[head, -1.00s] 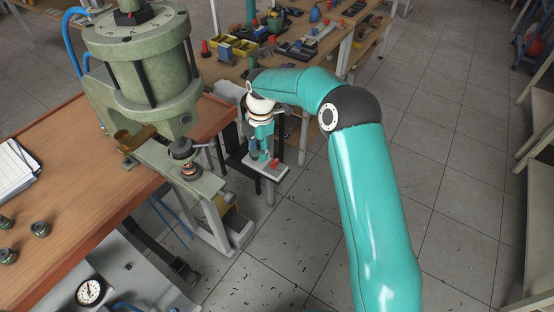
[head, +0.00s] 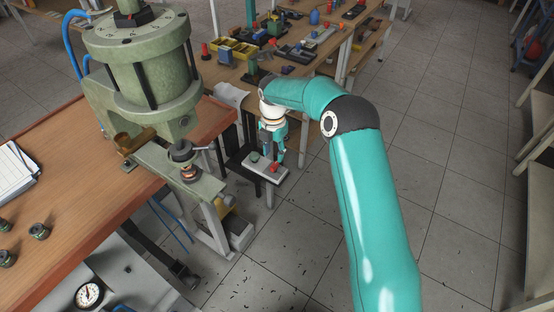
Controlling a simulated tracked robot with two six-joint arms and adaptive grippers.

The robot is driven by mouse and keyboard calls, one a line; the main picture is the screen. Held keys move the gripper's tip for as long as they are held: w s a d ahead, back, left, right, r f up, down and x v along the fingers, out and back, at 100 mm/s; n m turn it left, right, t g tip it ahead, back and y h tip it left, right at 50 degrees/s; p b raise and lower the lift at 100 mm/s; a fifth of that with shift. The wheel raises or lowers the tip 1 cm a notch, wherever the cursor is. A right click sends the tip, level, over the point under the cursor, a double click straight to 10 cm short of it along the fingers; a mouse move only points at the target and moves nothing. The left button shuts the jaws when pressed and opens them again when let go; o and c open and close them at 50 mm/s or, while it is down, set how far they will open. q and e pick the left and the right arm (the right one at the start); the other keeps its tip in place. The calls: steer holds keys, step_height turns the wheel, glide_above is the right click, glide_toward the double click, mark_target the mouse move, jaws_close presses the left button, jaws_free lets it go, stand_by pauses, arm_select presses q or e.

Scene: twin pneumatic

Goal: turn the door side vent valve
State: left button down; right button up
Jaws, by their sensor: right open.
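My right gripper (head: 276,152) hangs pointing down above the small grey control box (head: 261,172), over its right-hand part; it is open and looks empty. I cannot tell whether it touches the box. The box top carries a green button (head: 254,157) and a red one (head: 273,168). A large green pneumatic press (head: 150,65) stands to the left. A brass fitting (head: 138,141) sits low on its frame. I cannot tell which part, if any, is the door side vent valve. My left gripper is out of view.
A wooden bench (head: 80,190) fills the left, with several small round parts and a notepad (head: 14,172). A pressure gauge (head: 88,295) shows at the lower left. A cluttered table (head: 235,75) stands behind my right gripper.

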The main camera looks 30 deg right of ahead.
mark_target(274, 163)
steer(key=shift+f, duration=2.55)
